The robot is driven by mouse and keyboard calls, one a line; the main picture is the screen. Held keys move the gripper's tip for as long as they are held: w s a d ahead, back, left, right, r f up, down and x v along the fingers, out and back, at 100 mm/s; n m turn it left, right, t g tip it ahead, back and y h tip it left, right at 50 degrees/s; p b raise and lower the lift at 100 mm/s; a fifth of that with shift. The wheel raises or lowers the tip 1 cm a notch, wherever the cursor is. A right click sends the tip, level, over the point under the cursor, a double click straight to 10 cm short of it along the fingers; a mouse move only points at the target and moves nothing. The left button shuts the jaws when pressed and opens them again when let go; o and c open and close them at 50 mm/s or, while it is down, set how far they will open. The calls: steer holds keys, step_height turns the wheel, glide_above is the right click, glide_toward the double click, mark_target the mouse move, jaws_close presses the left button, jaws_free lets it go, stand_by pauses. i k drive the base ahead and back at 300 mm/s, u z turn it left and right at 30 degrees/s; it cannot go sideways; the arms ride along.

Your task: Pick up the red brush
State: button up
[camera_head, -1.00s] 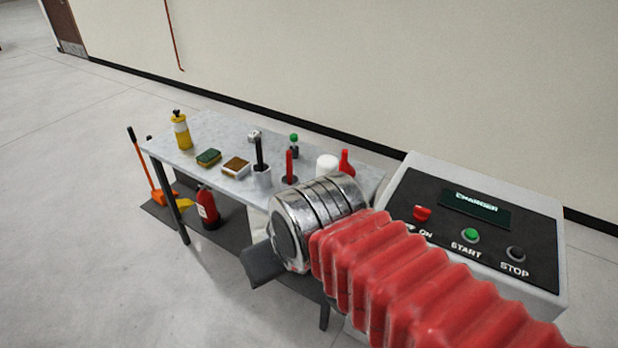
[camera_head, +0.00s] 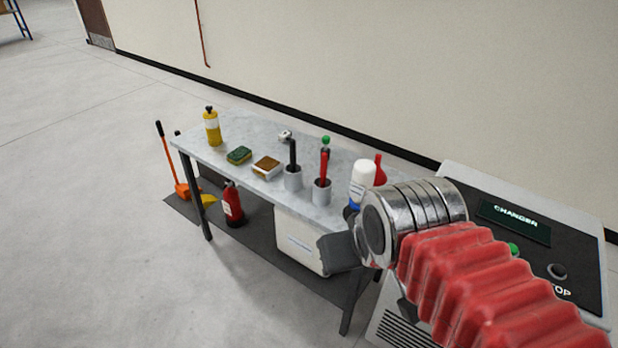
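The red brush (camera_head: 324,165) stands upright in a grey cup (camera_head: 322,193) near the front edge of the table (camera_head: 225,150). One dark grey finger shows, pointing left. The rest of the gripper is hidden behind my metal wrist, so its opening cannot be seen.
A black-handled brush (camera_head: 292,153) stands in a second cup left of the red one. A white bottle (camera_head: 362,178) and a red bottle (camera_head: 380,170) stand to the right.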

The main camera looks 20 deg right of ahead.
mark_target(323, 170)
steer(key=k, duration=0.7)
steer(key=u, duration=0.05)
steer(key=i, duration=0.6)
steer(key=u, duration=0.6)
steer(key=i, duration=0.8)
steer(key=u, duration=0.15)
